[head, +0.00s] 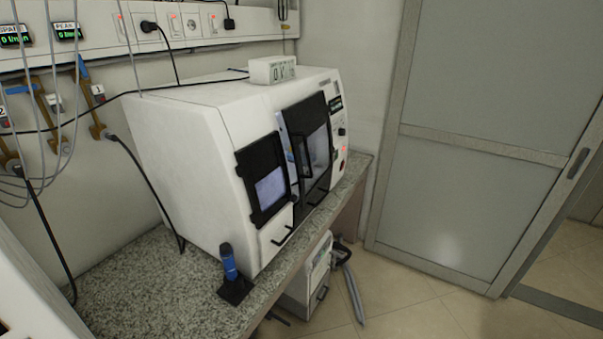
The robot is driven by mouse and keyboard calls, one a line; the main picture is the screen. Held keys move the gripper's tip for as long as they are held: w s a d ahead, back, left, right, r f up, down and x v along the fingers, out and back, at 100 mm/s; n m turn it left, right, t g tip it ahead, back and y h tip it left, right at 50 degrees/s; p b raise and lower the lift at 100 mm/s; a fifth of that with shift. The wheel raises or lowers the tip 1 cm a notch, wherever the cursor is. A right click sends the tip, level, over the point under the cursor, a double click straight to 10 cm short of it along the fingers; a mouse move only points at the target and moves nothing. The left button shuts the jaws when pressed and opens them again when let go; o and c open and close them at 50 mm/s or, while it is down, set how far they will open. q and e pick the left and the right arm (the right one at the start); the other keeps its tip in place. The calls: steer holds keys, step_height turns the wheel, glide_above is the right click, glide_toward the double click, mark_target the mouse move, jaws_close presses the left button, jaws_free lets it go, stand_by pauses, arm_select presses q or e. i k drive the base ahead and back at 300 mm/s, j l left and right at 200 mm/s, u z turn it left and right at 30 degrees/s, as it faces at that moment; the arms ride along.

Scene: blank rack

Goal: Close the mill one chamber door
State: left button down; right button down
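A white mill (185,150) stands on a speckled stone counter against the wall. Its chamber door (317,150), dark-framed with a window and a black handle, is on the front, right of a black-framed screen (270,188). A pale strip shows along the door's left side, and the door looks somewhat ajar; how far I cannot tell exactly. I cannot read a number on the mill. Neither of my grippers is in view.
A blue-and-black handheld device (229,262) stands on the counter (150,285) by the mill's front corner. A white unit with a hose (352,290) is on the floor below. A grey sliding door (480,130) is at right. Open floor (420,320) lies before it.

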mark_target(303, 118)
steer(key=l+z, duration=0.3)
steer(key=z, duration=0.15)
steer(key=i+l+z, duration=0.1)
steer(key=l+z, duration=0.15)
steer(key=z, duration=0.15)
